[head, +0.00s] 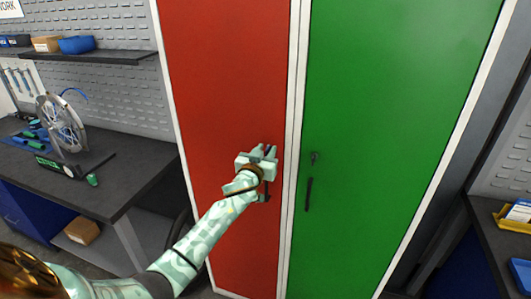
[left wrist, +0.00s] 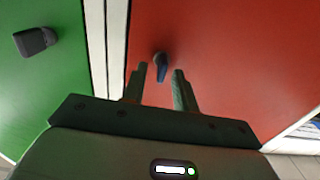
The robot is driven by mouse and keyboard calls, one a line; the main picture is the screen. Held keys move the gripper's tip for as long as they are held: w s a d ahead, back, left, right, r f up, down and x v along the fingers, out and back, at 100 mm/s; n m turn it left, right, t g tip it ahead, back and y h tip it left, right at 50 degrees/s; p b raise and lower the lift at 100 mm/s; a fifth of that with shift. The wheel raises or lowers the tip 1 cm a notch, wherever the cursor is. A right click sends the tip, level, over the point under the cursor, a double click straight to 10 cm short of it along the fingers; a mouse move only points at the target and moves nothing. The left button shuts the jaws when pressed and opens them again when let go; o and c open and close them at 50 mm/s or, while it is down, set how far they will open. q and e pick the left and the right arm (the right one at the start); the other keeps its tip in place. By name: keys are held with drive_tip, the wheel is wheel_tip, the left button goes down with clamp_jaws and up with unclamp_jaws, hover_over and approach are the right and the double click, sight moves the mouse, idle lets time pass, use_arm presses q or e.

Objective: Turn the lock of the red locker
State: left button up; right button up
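The red locker (head: 226,70) has a tall red door beside a green one. Its lock is a small dark blue-grey lever (left wrist: 162,66) on the red door in the left wrist view. My left gripper (head: 262,154) is at the red door near its right edge and covers most of the lock in the head view. In the left wrist view, the fingers of my left gripper (left wrist: 161,70) are apart, with the lock showing between and just past their tips. Whether they touch it I cannot tell. The red door's dark handle (head: 266,196) is partly hidden below the gripper. My right gripper is not in view.
The green locker (head: 400,90) stands to the right, with its own lock (head: 314,157) and dark handle (head: 308,194). A workbench (head: 120,180) with a wheel stand (head: 62,125) is at left. Another bench (head: 500,240) with trays is at right.

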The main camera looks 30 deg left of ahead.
use_arm(q)
drive_tip(key=shift+c, duration=0.3)
clamp_jaws()
drive_tip(key=m, duration=0.3)
drive_tip(key=shift+d+m+p, duration=0.2)
drive_tip(key=shift+m+p, duration=0.1)
drive_tip(key=shift+p, duration=0.05)
drive_tip(key=m, duration=0.3)
drive_tip(key=shift+d+f+m, duration=0.1)
drive_tip(key=shift+d+m, duration=0.05)
drive_tip(key=shift+m, duration=0.25)
drive_tip(key=m, duration=0.7)
drive_tip(key=f+m, duration=0.1)
drive_tip(key=m, duration=0.2)
drive_tip(key=shift+w+d+m+p, duration=0.1)
drive_tip(key=shift+d+m+p, duration=0.15)
drive_tip(key=shift+m+p, duration=0.05)
